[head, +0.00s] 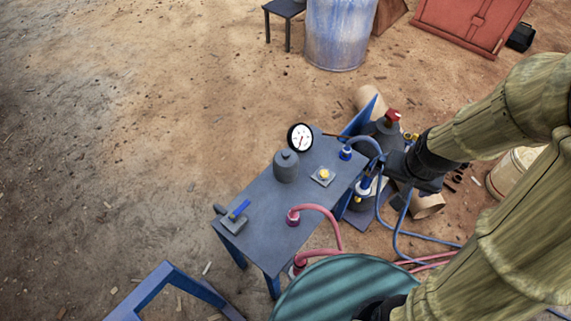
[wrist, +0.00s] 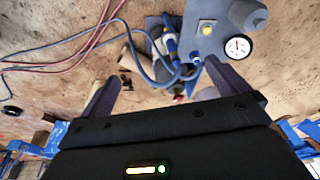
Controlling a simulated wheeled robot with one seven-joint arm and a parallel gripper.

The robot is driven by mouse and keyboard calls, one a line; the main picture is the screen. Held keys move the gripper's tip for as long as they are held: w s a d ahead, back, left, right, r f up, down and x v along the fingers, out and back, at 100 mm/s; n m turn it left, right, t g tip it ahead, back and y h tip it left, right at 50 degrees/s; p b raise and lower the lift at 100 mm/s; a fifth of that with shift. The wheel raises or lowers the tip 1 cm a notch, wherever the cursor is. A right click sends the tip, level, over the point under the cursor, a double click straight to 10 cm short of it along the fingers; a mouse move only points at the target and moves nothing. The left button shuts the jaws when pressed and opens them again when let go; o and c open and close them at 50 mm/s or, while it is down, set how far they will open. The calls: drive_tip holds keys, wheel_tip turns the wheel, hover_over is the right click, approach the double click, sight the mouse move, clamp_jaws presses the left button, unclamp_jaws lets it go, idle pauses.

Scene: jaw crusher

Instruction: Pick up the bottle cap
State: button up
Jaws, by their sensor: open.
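A red cap (head: 393,115) sits on top of a dark grey bottle (head: 384,135) just behind the right end of the blue-grey table. A small red patch, perhaps this cap, shows low between the fingers in the wrist view (wrist: 178,98), but most of it is hidden. My gripper (wrist: 163,72) is open, with its two dark fingers apart and nothing seen held between them. In the head view it hangs just in front of and right of the bottle, apart from the cap as far as I can tell.
The table (head: 265,205) holds a gauge (head: 300,137), a grey canister (head: 286,166), a yellow button (head: 323,174) and a blue-handled valve (head: 238,210). Blue hoses (head: 398,225) and pink hoses (head: 325,212) run close by. A blue-white barrel (head: 337,35) stands behind. Open dirt lies left.

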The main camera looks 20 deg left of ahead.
drive_tip(key=w+a+f+m+y+b, duration=0.1)
drive_tip(key=w+a+f+m, duration=0.1)
drive_tip(key=f, duration=0.3)
drive_tip(key=w+a+f+m+b, duration=0.1)
drive_tip(key=a+f, duration=0.2)
drive_tip(key=f, duration=0.1)
drive_tip(key=m+t+y+b, duration=0.6)
drive_tip(key=m+t+y, duration=0.15)
drive_tip(key=m, duration=1.65)
approach(289, 166)
drive_tip(key=a+v, duration=0.1)
drive_tip(key=v, duration=0.2)
drive_tip(key=shift+s+d+r+h, duration=0.2)
drive_tip(key=shift+s+d+h, duration=0.05)
drive_tip(key=shift+s+d, duration=0.05)
drive_tip(key=p+x, duration=0.1)
drive_tip(key=x, duration=1.1)
drive_tip(key=shift+w, duration=0.15)
